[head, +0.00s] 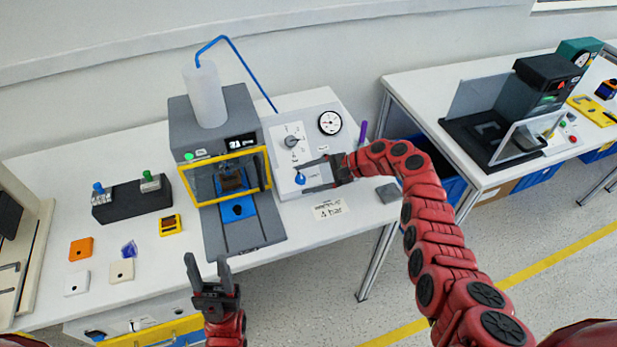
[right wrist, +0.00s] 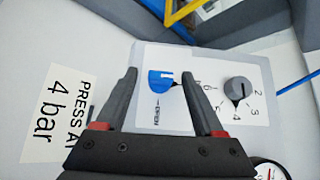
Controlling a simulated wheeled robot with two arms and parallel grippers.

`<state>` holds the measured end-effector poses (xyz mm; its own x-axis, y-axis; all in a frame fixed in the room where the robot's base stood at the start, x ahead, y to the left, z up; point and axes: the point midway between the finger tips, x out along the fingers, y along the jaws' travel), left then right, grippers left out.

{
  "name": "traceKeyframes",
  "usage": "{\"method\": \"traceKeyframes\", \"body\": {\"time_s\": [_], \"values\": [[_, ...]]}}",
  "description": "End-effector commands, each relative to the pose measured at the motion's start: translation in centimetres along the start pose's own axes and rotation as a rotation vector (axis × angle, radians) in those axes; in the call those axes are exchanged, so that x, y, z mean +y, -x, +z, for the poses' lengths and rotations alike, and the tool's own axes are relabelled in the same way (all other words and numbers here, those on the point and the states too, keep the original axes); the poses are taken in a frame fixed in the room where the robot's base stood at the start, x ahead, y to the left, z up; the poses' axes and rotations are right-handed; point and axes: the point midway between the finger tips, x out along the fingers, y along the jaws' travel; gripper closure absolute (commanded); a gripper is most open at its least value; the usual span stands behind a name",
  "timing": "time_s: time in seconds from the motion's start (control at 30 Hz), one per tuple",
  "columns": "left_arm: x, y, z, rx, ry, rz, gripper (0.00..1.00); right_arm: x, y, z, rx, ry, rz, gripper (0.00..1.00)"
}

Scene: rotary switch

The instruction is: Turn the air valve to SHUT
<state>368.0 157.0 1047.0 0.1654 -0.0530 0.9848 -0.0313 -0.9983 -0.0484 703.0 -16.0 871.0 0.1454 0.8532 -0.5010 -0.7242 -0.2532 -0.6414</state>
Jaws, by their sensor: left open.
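The air valve (head: 300,179) is a small blue knob on the lower part of a light grey panel (head: 325,104). In the right wrist view the blue valve (right wrist: 160,82) lies between my right fingertips, with an "OPEN" label beside it. My right gripper (head: 302,175) is open around the valve; it also shows in the right wrist view (right wrist: 161,76). I see no clear contact between fingers and knob. No SHUT label is readable. My left gripper (head: 208,270) is open and empty, in front of the table, away from the panel.
A grey dial knob (head: 291,142) with numbers and a round gauge (head: 330,122) share the panel. A "4 bar" card (head: 328,212) lies in front of it. A grey machine with a yellow-framed window (head: 229,174) stands close on the left. A purple marker (head: 363,132) is at the right.

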Motion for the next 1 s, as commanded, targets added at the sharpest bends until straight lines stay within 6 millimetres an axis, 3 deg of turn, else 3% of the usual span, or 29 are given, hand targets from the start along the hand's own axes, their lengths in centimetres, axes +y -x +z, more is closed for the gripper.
{"method": "traceKeyframes", "body": {"time_s": [0.37, 0.47, 0.8, 1.0], "values": [[0.0, 0.1, 0.0, 0.0, 0.0, 0.0, 0.5, -0.1, 0.8, -0.1, 0.003, 0.0, -0.005, 0.3], [0.0, 0.2, 0.0, 0.0, 0.0, 0.0, 0.5, -0.1, 2.5, -0.2, 0.005, 0.002, -0.006, 0.3], [0.1, 1.4, 0.2, 0.0, 0.0, 0.0, 0.5, 0.0, 11.3, -0.3, 0.006, 0.0, -0.005, 0.3], [0.1, 1.9, 0.3, 0.0, 0.0, 0.0, 0.5, 0.1, 15.4, -0.2, 0.003, 0.0, -0.002, 0.3]]}}
